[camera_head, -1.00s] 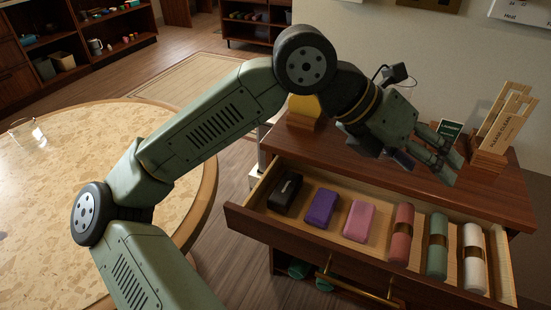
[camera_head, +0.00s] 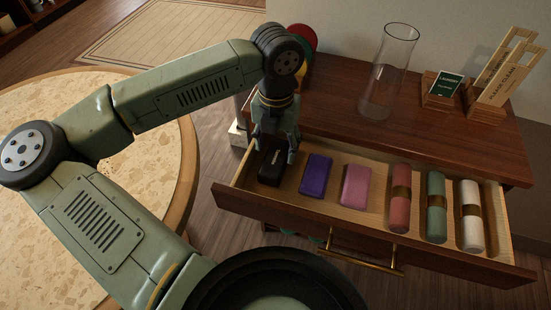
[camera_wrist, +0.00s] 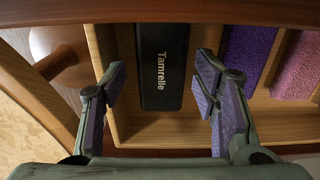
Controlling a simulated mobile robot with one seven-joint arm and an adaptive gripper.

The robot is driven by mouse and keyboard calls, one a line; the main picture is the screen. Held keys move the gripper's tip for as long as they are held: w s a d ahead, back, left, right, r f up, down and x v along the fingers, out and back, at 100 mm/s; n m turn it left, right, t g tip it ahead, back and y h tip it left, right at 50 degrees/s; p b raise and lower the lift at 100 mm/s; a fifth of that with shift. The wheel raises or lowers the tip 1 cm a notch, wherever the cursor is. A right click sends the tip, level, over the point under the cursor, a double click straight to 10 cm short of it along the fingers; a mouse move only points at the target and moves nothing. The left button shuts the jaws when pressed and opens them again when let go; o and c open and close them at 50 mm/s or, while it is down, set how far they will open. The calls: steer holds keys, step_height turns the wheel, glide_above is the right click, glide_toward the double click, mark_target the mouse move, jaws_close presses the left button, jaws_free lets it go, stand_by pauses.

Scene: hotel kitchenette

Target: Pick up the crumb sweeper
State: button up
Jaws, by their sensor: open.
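A black oblong item (camera_head: 271,167), likely the crumb sweeper, lies at the left end of the open drawer. In the wrist view its dark top (camera_wrist: 162,65) bears the pale word "Tamrelle". My gripper (camera_head: 275,150) points down just above it, at its far end in the head view. In the wrist view my gripper (camera_wrist: 160,85) is open and empty, with one purple-padded finger on each side of the black item. The fingers look apart from it; their exact height above it is hard to tell.
Beside it in the drawer (camera_head: 283,209) lie a purple block (camera_head: 316,175), a pink block (camera_head: 356,187) and red, green and white rolls (camera_head: 472,215). A glass vase (camera_head: 388,75) and sign holders (camera_head: 440,92) stand on the cabinet top. A round table (camera_head: 160,130) is at left.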

mark_target(276, 155)
step_height(276, 155, down, 5)
steer(key=shift+w+d+r+p, duration=0.1)
steer(key=shift+d+p, duration=0.05)
steer(key=shift+p, duration=0.65)
steer(key=shift+c, duration=0.5)
steer(key=c, duration=0.9)
steer(key=shift+r, duration=0.1)
steer(key=shift+r+b, duration=0.15)
steer(key=shift+b, duration=0.4)
step_height(276, 155, up, 11)
steer(key=shift+f+b, duration=0.1)
steer(key=shift+b, duration=0.8)
steer(key=s+a+b, duration=0.1)
steer(key=s+a, duration=0.1)
steer(key=s, duration=0.4)
steer(key=s+a+b, duration=0.2)
steer(key=s, duration=0.4)
steer(key=s+a+b, duration=0.2)
steer(key=s, duration=0.5)
steer(key=shift+a, duration=0.1)
